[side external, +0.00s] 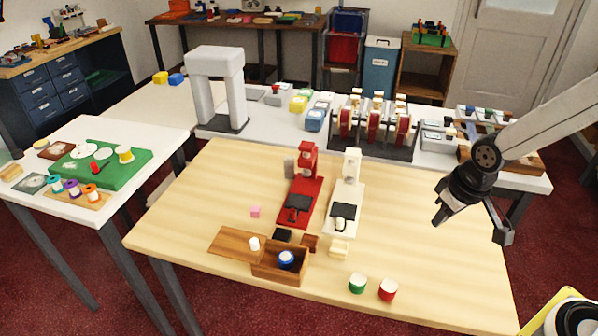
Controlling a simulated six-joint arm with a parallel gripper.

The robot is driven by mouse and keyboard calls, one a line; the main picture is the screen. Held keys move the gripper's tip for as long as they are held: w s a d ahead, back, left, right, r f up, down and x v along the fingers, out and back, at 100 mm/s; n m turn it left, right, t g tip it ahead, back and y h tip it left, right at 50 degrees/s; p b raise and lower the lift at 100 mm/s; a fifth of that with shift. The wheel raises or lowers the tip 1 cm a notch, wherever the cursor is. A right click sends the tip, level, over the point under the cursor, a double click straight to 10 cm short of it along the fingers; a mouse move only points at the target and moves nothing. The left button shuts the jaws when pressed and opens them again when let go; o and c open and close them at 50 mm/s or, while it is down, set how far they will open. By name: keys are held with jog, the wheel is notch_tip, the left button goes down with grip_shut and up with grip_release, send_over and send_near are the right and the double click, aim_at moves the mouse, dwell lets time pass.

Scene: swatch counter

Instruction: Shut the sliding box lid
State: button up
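The wooden box (267,275) stands near the front edge of the light wood table, left of centre. Its top is open, and a blue and white round item (286,260) shows inside. The sliding lid (228,244) is a flat brown panel reaching out to the left of the box. A small white knob (254,243) stands on the lid's right end, near the box. My gripper (470,228) is at the right, above the table and well away from the box. Its two fingers are spread wide with nothing between them.
A red machine (303,190) and a white machine (345,205) stand behind the box. Small dark and brown blocks lie just behind it. A green-sided tub (357,283) and a red-sided tub (388,290) stand to its right. The table's right part is clear.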

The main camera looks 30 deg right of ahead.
jog(key=shift+n+y, duration=0.3)
jog(key=shift+n, duration=0.6)
jog(key=w+a, duration=0.1)
jog(key=w, duration=0.2)
jog(key=w+a, duration=0.2)
jog(key=w, duration=0.1)
jog(key=w+a, duration=0.2)
jog(key=w, duration=0.2)
jog(key=shift+a+r, duration=0.15)
jog(key=shift+r, duration=0.2)
grip_shut()
jog(key=n+y, duration=0.2)
jog(key=n, duration=0.3)
send_over(244, 243)
jog(key=f, duration=0.4)
jog(key=shift+s+f, duration=0.2)
jog(key=shift+f, duration=0.2)
jog(key=shift+f, duration=0.1)
jog(key=shift+w+d+x, duration=0.1)
jog(key=shift+d+x, duration=0.05)
jog(key=shift+x, duration=2.3)
jog(key=shift+w+d+x, duration=0.1)
jog(key=shift+d+x, duration=0.05)
jog(key=shift+x, duration=2.35)
jog(key=shift+s+d, duration=0.6)
jog(key=shift+s, duration=0.2)
jog(key=shift+s+d, duration=0.55)
jog(key=shift+s, duration=0.2)
jog(key=shift+s+d, duration=0.1)
